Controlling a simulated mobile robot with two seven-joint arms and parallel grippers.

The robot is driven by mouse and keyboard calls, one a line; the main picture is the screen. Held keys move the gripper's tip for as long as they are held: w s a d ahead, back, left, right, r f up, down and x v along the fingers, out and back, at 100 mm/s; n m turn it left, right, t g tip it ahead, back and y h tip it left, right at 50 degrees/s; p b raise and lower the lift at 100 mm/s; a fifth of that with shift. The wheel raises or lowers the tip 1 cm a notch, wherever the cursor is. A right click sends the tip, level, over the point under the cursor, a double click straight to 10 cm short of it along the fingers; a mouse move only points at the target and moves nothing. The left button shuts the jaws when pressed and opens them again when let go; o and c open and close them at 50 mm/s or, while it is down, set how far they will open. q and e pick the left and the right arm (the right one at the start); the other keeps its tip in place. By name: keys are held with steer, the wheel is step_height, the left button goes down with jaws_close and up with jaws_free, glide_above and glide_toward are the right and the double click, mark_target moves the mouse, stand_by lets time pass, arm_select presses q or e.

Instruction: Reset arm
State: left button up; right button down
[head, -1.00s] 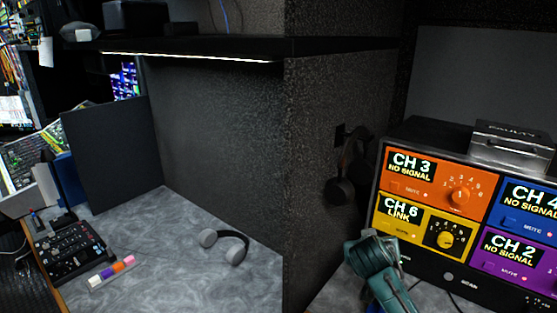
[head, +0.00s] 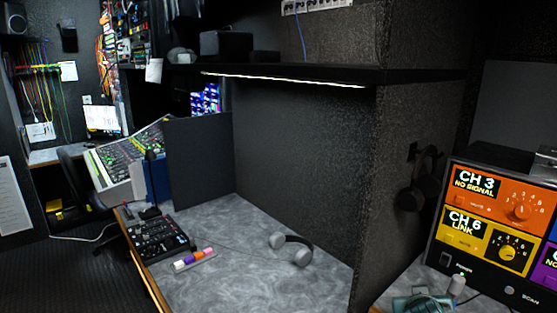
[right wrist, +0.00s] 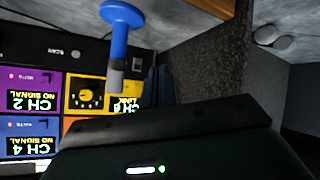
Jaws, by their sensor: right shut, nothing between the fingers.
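My right arm (head: 420,303) shows as a teal piece at the bottom edge of the head view, in front of the channel panel (head: 480,228). In the right wrist view, a dark body that appears to be my right gripper (right wrist: 155,128) fills the lower middle, with a small white light and a green one. It is shut with nothing held; its fingertips are hard to make out. My left gripper is not in view.
The panel also shows upside down in the right wrist view (right wrist: 35,125), near a blue post (right wrist: 119,38) with a grey tip. A dark partition (head: 385,190) divides desk and panel.

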steer(key=s+a+f+n+y, duration=0.1)
steer(key=s+a+f+y, duration=0.1)
steer(key=s+a+f, duration=0.3)
steer(key=s+a+f+n+y, duration=0.2)
steer(key=s+a+f, duration=0.3)
steer(key=s, duration=0.6)
steer(key=s+a+f+n+y, duration=0.1)
steer(key=s+a+f+y, duration=0.3)
steer(key=s+f, duration=0.3)
steer(key=shift+s+a+f+n+t, duration=0.3)
steer(key=shift+s+a, duration=0.4)
steer(key=shift+s, duration=0.05)
steer(key=shift+d, duration=0.15)
